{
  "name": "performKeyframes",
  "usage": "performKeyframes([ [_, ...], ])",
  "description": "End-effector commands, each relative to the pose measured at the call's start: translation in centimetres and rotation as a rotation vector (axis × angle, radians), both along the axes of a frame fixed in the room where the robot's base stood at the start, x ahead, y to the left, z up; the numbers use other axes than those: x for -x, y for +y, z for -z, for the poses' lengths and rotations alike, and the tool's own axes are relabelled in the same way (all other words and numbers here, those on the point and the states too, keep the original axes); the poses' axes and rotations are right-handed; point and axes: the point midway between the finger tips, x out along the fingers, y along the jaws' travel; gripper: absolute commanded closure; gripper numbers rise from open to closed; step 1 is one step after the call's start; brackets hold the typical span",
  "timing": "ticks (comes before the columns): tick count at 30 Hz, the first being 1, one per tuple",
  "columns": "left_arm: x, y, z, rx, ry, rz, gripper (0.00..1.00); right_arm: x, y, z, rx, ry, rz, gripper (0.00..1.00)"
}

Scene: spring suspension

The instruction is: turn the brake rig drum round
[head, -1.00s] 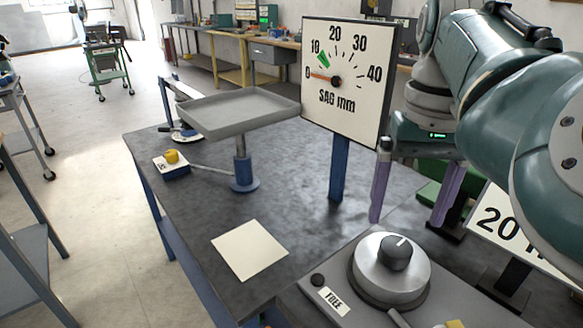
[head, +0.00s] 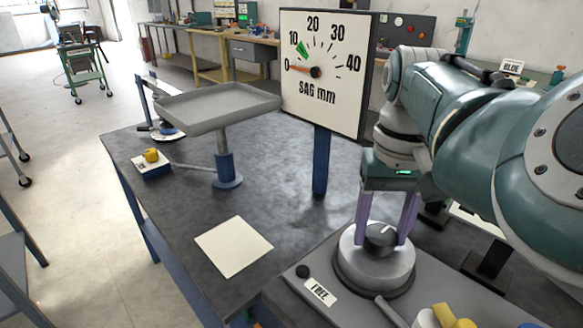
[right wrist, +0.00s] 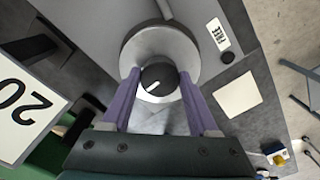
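The brake rig drum (head: 352,262) is a silver cylinder on a grey base, with a dark knob (head: 380,240) on top bearing a white line. My right gripper (head: 381,230) points down over the drum, its two purple fingers on either side of the knob. In the right wrist view the drum (right wrist: 150,45) lies ahead, and the knob (right wrist: 158,82) shows between the fingers with small gaps, so the gripper looks open. My left gripper is not in view.
A label plate (head: 319,291) and a black button (head: 303,271) sit beside the drum. The sag dial (head: 325,105) stands behind on a blue post (head: 320,165). A grey tray (head: 215,112) on a post and a pale square (head: 234,246) are to the left.

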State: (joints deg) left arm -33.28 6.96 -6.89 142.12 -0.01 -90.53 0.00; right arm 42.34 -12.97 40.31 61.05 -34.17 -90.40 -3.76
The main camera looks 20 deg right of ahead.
Motion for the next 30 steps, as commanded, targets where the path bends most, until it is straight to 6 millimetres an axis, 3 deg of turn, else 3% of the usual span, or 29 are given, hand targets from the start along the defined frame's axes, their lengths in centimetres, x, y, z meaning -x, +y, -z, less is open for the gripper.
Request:
performKeyframes([
  [2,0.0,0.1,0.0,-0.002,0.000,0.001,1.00,0.0,0.0,0.0,0.000,0.000,0.000,0.50],
  [14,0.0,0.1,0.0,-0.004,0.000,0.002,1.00,0.0,0.0,0.0,0.000,0.000,0.000,0.95],
  [23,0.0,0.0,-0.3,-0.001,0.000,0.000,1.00,0.0,0.0,-0.1,0.000,0.000,0.031,0.96],
  [30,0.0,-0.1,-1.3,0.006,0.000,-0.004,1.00,0.0,0.0,-0.3,0.000,0.001,0.160,0.96],
])
